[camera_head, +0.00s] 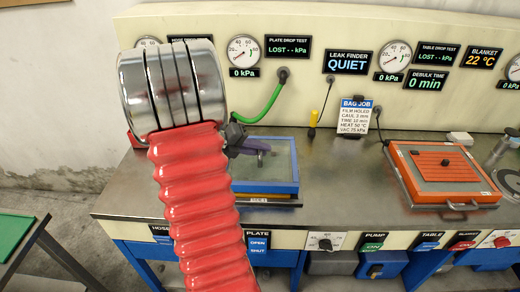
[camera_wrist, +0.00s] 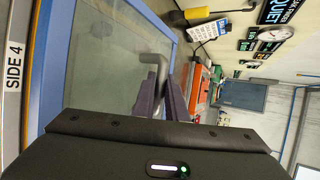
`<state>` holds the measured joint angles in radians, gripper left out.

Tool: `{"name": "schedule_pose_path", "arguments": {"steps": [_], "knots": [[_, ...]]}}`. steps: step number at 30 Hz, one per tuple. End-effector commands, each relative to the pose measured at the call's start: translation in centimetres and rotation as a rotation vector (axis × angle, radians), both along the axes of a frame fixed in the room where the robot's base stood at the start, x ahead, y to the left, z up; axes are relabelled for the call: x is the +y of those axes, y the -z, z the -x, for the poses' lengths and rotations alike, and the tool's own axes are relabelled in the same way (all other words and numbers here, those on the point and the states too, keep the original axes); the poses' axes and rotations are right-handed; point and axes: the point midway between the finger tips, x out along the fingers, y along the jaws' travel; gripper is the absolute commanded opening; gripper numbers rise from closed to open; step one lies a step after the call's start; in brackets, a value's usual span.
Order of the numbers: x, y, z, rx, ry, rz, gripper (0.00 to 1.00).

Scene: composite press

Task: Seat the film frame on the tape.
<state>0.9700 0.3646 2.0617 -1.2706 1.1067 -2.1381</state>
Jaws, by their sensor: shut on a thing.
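The film frame is a blue rectangular frame (camera_head: 268,188) with a clear, greenish film inside. It is at the middle of the bench in the head view, and its blue rim also shows in the wrist view (camera_wrist: 45,60). My gripper (camera_head: 248,149) is at its back left part, with purple fingers. In the wrist view my gripper (camera_wrist: 164,98) is shut on the frame's grey bent handle (camera_wrist: 155,68).
An orange-lidded unit (camera_head: 445,165) stands to the right on the steel bench (camera_head: 345,195), with clear bench between. A green hose (camera_head: 268,105) runs from the back panel behind the frame. A yellow-handled probe (camera_head: 314,118) and a job card (camera_head: 355,114) are at the back. A "SIDE 4" strip (camera_wrist: 13,70) borders the frame.

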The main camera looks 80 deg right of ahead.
Motion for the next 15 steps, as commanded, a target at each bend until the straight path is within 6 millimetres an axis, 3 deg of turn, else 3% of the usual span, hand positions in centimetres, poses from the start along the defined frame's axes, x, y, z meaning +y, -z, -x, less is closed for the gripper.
{"name": "schedule_pose_path", "arguments": {"steps": [15], "knots": [[-0.02, 0.75, -0.01, 0.001, -0.001, 0.001, 0.0]]}}
